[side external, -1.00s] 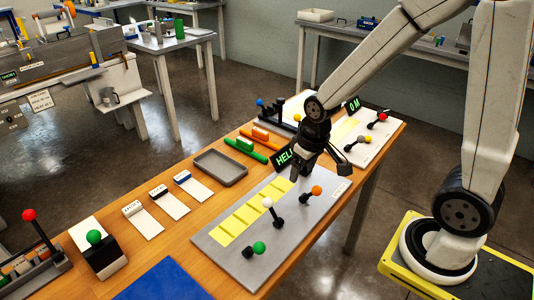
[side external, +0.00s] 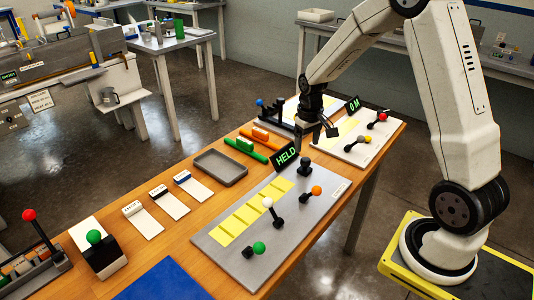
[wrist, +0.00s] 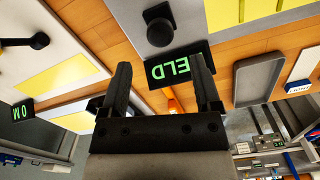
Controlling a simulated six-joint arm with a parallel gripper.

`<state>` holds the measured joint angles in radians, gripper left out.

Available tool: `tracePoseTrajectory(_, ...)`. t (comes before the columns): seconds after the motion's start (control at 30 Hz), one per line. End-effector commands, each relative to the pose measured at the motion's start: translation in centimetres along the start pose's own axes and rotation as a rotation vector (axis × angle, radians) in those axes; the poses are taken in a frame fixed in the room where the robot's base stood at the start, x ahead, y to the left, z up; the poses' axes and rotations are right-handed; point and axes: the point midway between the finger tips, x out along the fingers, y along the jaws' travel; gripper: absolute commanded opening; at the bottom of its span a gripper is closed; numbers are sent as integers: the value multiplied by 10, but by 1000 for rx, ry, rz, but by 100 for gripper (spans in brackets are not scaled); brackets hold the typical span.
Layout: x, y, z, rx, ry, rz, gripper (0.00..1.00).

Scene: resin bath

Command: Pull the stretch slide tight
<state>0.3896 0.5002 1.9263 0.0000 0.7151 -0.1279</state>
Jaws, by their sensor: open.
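No label I can read names the stretch slide, so I cannot tell which control it is. A grey board (side external: 222,236) carries levers with green (side external: 259,248), white (side external: 267,202), orange (side external: 316,190) and black (side external: 305,162) knobs. A sign reading HELD (side external: 286,156) stands behind it. Farther back, a black fixture with a blue knob (side external: 260,103) is partly hidden by my arm. My gripper (side external: 325,128) is open and empty above the table near the far board. In the wrist view, the HELD sign (wrist: 178,64) and black knob (wrist: 160,32) show beyond its fingers.
The far board (side external: 345,150) has red (side external: 382,116) and yellow (side external: 367,139) knobs and a sign reading 0 M (side external: 353,104). A grey tray (side external: 220,167), orange and green clamp-like pieces (side external: 245,144), and several white cards (side external: 143,220) lie on the wooden table.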

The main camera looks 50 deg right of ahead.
Motion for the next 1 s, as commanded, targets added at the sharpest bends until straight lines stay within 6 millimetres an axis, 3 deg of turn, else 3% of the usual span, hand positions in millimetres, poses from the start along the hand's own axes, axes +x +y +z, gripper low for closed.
tracePoseTrajectory(0.6,61,0,0,0,-2,0,81)
tracePoseTrajectory(1.0,75,0,0,0,1,0,81)
